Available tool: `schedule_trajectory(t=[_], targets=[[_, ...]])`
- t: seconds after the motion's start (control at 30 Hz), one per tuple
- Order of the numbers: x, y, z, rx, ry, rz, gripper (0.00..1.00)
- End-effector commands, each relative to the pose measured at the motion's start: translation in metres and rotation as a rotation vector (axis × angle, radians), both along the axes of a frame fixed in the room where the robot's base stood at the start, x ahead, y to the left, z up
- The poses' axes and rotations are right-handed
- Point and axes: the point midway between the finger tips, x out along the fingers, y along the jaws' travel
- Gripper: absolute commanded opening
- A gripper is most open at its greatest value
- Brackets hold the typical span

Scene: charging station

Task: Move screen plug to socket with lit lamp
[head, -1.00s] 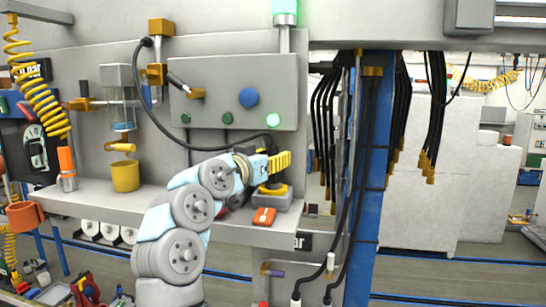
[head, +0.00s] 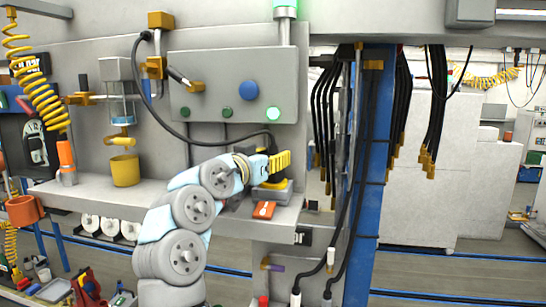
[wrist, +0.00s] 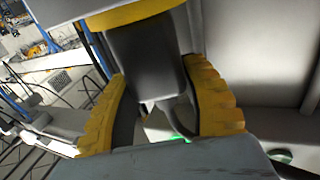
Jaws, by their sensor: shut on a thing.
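My gripper (head: 281,161) with yellow ribbed fingers is in front of the shelf, just below the right end of the grey panel (head: 215,65). In the wrist view its fingers close on a dark grey plug (wrist: 145,60), one on each side. A black cable loops from the upper left down to behind my gripper. The lit green lamp (head: 273,113) is at the panel's lower right, above my gripper. Two dark green lamps (head: 186,112) (head: 227,112) are further left. Any socket under the lit lamp is hidden or unclear.
A grey and yellow block (head: 283,190) stands on the shelf (head: 225,211) just below my gripper, beside an orange-red device (head: 264,210). A yellow cup (head: 125,171) is left. A blue post (head: 372,180) with hanging black cables stands right.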

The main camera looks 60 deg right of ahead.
Motion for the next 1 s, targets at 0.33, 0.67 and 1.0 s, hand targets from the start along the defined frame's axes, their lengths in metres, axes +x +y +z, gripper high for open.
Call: schedule_trajectory(t=[0.33,0.67,1.0], targets=[[0.000,0.000,-0.001,0.002,0.001,0.000,0.73],[0.001,0.002,-0.001,0.001,0.001,0.001,0.73],[0.007,0.047,0.000,-0.001,0.000,0.003,0.73]])
